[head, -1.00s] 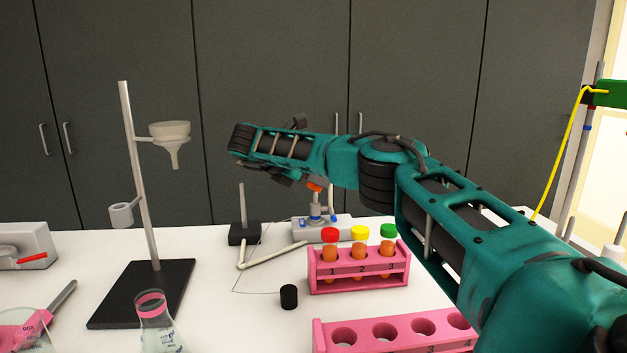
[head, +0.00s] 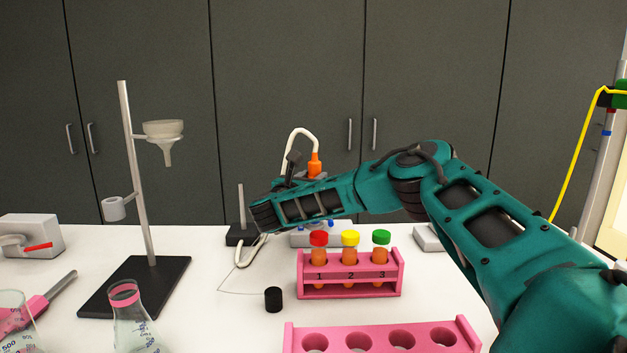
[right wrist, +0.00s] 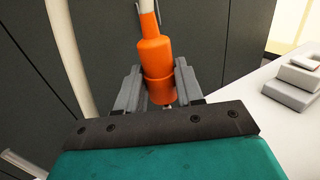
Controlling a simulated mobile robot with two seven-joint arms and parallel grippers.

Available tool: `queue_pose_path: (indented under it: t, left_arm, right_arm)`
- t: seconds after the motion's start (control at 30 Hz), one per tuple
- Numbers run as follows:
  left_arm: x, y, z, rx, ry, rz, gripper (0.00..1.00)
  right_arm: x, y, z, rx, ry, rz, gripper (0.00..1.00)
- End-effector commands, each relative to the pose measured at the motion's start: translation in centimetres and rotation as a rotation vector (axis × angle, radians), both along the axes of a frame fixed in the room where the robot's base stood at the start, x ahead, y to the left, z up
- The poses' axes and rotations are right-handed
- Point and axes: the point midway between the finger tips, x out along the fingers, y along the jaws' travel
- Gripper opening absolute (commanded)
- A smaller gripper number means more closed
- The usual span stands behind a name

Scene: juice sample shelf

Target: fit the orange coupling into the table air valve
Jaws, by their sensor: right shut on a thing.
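My right gripper (right wrist: 160,85) is shut around the orange coupling (right wrist: 155,62), with one grey finger on each side. The coupling also shows in the head view (head: 315,164), upright above my right wrist, with a pale hose (head: 298,133) looping from its top. The hose also shows in the right wrist view (right wrist: 72,55). The table air valve seems to be the grey block with blue parts (head: 303,240) behind the test-tube rack, partly hidden by my right arm. The coupling is well above it and apart from it. My left gripper is not in view.
A pink rack (head: 350,291) with capped tubes stands in front of the valve, and another pink rack (head: 465,331) is nearer. A black bottle cap (head: 273,299) lies to the left. A funnel stand (head: 150,225) and a flask (head: 128,325) are further left.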

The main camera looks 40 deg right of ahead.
Motion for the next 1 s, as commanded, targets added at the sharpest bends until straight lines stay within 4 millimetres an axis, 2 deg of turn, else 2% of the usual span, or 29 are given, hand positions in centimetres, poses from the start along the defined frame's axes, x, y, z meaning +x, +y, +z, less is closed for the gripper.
queue_pose_path:
  t: [0.17,0.63,1.0]
  left_arm:
    - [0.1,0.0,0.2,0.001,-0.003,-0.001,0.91]
    - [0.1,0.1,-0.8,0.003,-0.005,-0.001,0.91]
    - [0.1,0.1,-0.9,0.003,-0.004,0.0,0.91]
  right_arm:
    - [0.0,0.0,-0.8,0.0,0.003,0.0,0.0]
    - [0.0,0.0,-0.7,0.002,-0.001,-0.002,0.0]
    - [-0.1,0.0,-0.6,0.001,-0.001,-0.002,0.0]
